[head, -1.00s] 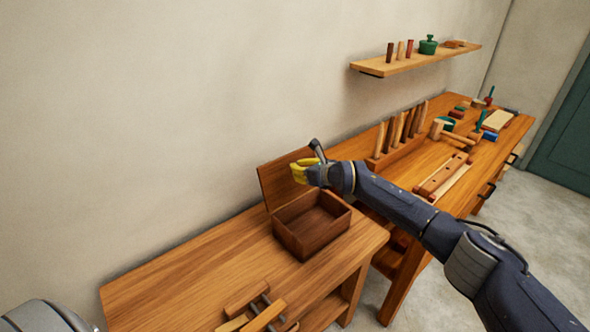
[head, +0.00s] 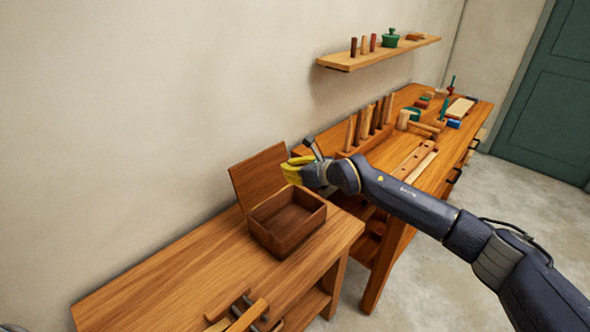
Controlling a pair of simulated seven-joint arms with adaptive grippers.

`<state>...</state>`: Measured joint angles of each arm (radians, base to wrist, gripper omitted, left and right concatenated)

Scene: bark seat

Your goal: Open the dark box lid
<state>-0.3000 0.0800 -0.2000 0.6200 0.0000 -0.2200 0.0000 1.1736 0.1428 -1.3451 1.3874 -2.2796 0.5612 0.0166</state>
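The dark brown wooden box (head: 288,238) stands on the near bench, its inside visible and empty. Its lid (head: 258,176) stands raised at the back, leaning toward the wall. My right gripper (head: 290,170), with yellow fingertips, is above the box's right back corner, in front of the lid's right edge. I cannot tell whether it touches the lid. Its fingers look close together, but the gap between them is not clear. My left gripper is not in view.
The near bench (head: 165,283) is clear left of the box. Wooden clamps (head: 238,315) lie at its front. A longer bench to the right holds a tool rack (head: 368,128) and several small items. A wall shelf (head: 380,52) hangs above.

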